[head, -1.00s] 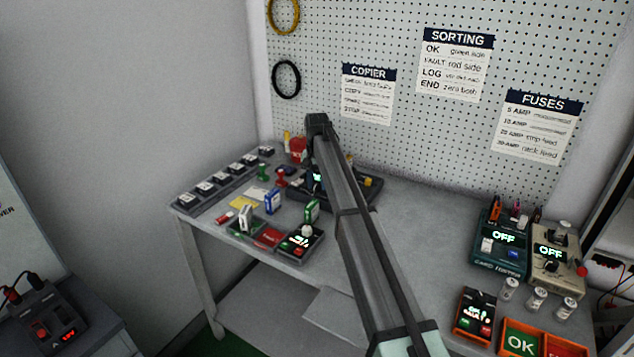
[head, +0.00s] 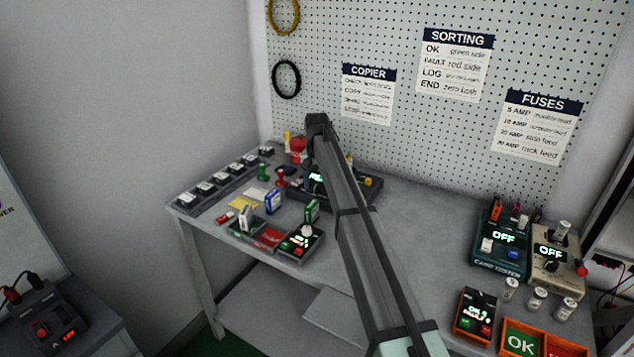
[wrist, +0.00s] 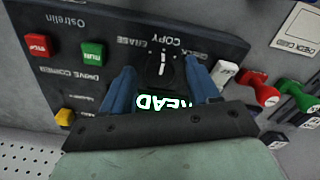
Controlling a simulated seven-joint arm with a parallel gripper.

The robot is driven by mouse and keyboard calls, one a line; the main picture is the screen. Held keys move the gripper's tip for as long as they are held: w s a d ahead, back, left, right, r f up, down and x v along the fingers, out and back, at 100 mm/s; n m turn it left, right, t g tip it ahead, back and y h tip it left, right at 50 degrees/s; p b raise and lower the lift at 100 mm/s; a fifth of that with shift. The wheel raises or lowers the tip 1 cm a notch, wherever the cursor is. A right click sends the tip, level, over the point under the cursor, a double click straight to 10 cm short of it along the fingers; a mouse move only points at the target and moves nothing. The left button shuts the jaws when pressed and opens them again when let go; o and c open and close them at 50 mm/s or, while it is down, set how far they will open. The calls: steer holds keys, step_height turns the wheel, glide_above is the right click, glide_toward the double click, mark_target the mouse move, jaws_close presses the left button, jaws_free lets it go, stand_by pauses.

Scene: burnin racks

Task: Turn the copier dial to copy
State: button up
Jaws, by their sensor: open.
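The copier (wrist: 90,30) is a dark panel, seen upside down in the wrist view. Its dial (wrist: 163,68) is a black knob with a white pointer mark. The mark appears to point toward the COPY label, between ERASE and CHECK. My gripper (wrist: 161,68) is open, with one blue finger on each side of the dial; whether they touch it I cannot tell. A lit display (wrist: 165,103) reads READ, partly hidden by my gripper. In the head view the copier (head: 370,190) stands at the back of the bench, mostly hidden behind my arm.
The copier panel has a red STOP button (wrist: 38,46), a green RUN button (wrist: 92,54) and a yellow button (wrist: 64,117). Red and green stamps (wrist: 258,92) stand close beside it. The copier notice (head: 368,95) hangs on the pegboard. The bench right of my arm is partly clear.

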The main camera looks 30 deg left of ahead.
mark_target(317, 184)
step_height(317, 184, up, 14)
stand_by(0.6)
steer(key=shift+f, duration=0.1)
